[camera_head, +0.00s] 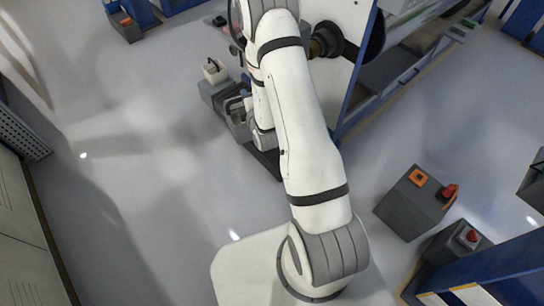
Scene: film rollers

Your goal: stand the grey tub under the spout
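My white arm rises from its base at the bottom, bends at the top and comes back down behind its own forearm. My gripper (236,104) appears to be the dark end left of the wrist, beside a grey block (213,90). It is small and partly hidden, so its fingers' state is unclear. I cannot single out the grey tub with certainty. A dark round fitting with a brass-coloured end (322,43) juts from a white machine panel (342,85), right of the arm. I cannot tell whether it is the spout.
A small cream item with a dark handle (214,71) sits on the grey block. Pale cabinets (28,235) line the left edge. The floor at left centre is clear.

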